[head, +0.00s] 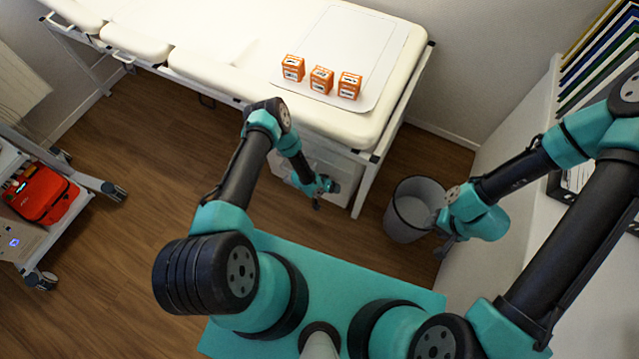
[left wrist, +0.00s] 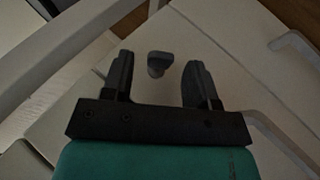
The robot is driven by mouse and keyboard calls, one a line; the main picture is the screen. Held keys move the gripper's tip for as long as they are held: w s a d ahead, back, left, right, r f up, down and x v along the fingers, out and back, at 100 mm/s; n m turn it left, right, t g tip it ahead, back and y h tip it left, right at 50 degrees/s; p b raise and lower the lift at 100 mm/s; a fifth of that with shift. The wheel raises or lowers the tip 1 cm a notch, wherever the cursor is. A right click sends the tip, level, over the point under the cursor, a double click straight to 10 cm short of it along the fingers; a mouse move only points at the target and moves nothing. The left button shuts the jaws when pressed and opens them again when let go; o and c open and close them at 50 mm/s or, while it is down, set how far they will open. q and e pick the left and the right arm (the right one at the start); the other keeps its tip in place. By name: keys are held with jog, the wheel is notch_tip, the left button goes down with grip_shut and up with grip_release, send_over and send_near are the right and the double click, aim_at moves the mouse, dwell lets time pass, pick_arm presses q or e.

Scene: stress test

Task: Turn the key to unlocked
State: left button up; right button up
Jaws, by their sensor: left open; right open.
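A small dark grey key-like knob (left wrist: 158,64) stands out from a pale panel in the left wrist view. It lies between the two fingers of my left gripper, with gaps on both sides. Whether it is turned to locked or unlocked cannot be told. My left gripper (head: 318,197) is open in front of the white cabinet (head: 345,177) under the couch. The knob cannot be made out in the head view. My right gripper (head: 445,240) is open and empty, close to the grey bin at the right.
Three orange boxes (head: 320,80) stand on the cream couch (head: 230,70). The grey bin (head: 404,228) stands on the floor beside the couch leg. A red case (head: 40,195) sits on a cart at the left. Wooden floor (head: 130,190) is clear between cart and couch.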

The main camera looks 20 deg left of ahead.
pick_arm(q)
jog(key=v, duration=1.7)
jog(key=shift+c, duration=0.3)
jog(key=shift+d, duration=0.1)
jog(key=shift+c, duration=0.8)
jog(key=shift+w+d+f+y, duration=0.1)
jog(key=shift+w+y, duration=0.2)
jog(key=shift+w, duration=0.05)
jog(key=c, duration=0.3)
jog(key=shift+w+d+f+m+y, duration=0.25)
jog(key=shift+w+d+m+y, duration=0.15)
jog(key=shift+w+d+y, duration=0.25)
jog(key=c, duration=0.4)
jog(key=shift+w+d+y, duration=0.2)
jog(key=shift+d+y, duration=0.3)
jog(key=shift+y, duration=0.15)
grip_shut()
jog(key=shift+w+d+r+m+g+y, duration=0.2)
jog(key=shift+w+d+r+m+y, duration=0.1)
jog(key=shift+d, duration=0.25)
jog(key=shift+w+d+r+m+g+y, duration=0.2)
jog(key=shift+w+d+y, duration=0.1)
jog(key=shift+d, duration=0.2)
